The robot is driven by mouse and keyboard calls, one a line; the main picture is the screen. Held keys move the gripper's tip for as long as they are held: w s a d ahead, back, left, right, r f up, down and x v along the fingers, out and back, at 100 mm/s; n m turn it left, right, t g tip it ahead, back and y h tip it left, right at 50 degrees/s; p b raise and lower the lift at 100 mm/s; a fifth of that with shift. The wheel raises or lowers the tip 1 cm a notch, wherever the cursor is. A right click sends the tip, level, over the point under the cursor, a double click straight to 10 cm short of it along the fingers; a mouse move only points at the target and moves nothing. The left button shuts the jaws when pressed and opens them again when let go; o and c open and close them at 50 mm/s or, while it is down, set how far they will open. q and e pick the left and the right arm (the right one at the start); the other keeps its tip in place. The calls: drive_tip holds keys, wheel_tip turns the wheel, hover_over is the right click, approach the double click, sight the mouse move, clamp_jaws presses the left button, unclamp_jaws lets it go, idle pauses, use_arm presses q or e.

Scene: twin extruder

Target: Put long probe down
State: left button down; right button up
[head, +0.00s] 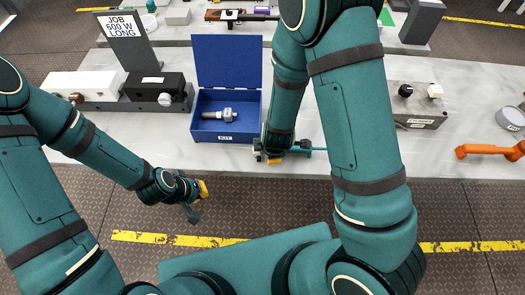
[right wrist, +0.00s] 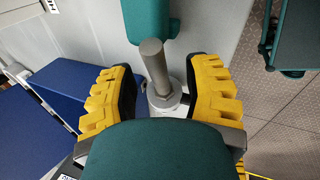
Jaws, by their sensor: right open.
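A grey probe (right wrist: 155,68), a rod with a pale collar, shows in the right wrist view between the yellow finger pads of my right gripper (right wrist: 163,98). The jaws are apart, with gaps beside the collar; its lower end is hidden. In the head view my right gripper (head: 275,157) is low at the table's front edge, just right of the blue kit box (head: 226,138). A grey rod with a hex collar (head: 218,115) lies inside that box. My left gripper (head: 194,198) hangs in front of the table, apart from everything; its jaw opening is unclear.
A teal tool (head: 312,150) lies on the table right of my right gripper. A black block (head: 155,86) and white block (head: 84,88) stand left of the box. A grey block with knobs (head: 415,117), a round gauge (head: 511,117) and an orange tool (head: 490,150) are at right.

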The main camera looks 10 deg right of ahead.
drive_tip(key=shift+w+f, duration=0.1)
drive_tip(key=shift+f, duration=0.15)
drive_tip(key=shift+c, duration=0.4)
clamp_jaws()
drive_tip(key=shift+r, duration=0.1)
